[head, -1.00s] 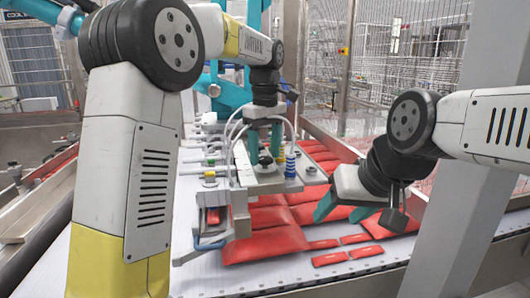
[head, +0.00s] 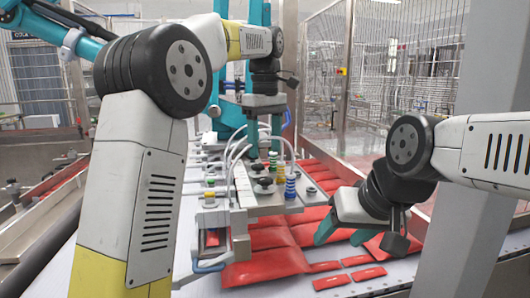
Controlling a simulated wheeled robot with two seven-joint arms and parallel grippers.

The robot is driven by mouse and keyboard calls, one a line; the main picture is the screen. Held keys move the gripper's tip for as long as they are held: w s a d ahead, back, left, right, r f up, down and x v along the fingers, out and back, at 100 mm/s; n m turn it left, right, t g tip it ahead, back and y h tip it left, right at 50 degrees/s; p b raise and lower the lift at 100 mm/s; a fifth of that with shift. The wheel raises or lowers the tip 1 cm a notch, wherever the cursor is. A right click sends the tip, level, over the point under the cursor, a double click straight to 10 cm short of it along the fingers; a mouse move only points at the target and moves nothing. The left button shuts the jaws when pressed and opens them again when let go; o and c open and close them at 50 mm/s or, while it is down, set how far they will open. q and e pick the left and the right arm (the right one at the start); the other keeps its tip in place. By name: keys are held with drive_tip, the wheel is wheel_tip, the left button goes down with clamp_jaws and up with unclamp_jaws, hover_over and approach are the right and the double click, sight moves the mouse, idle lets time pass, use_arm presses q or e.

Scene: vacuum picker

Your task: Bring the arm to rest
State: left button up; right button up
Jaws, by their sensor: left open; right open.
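My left gripper (head: 264,138) hangs fingers down above the back of the vacuum picker head (head: 247,208), clear of its near knobs. Its teal fingers are apart with nothing seen between them. The picker head is a grey frame with hoses and coloured fittings, such as a blue one (head: 290,187), over red packets. My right gripper (head: 342,236) is open and empty, right of the picker head and low over red packets. The tips of both grippers are partly hard to make out.
Red packets (head: 265,268) lie on the white conveyor around the picker head, with small ones (head: 368,273) at the front right. A grey post (head: 445,235) stands behind my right arm. A wire fence (head: 410,80) closes off the back right.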

use_arm(q)
drive_tip(key=s+a+f+m+t+h, duration=0.1)
drive_tip(key=s+a+m+t+h, duration=0.2)
drive_tip(key=s+a, duration=0.65)
drive_tip(key=s+a+f+m+t, duration=0.1)
drive_tip(key=s+a+f+m, duration=0.1)
drive_tip(key=s+f, duration=0.3)
drive_tip(key=s+a+f+m+t, duration=0.2)
drive_tip(key=s+a+f+m, duration=0.1)
drive_tip(key=s, duration=0.5)
wheel_tip(320, 180, down, 2)
drive_tip(key=shift+s+f+m+y, duration=0.25)
drive_tip(key=shift+m+y, duration=0.15)
drive_tip(key=shift+m, duration=0.1)
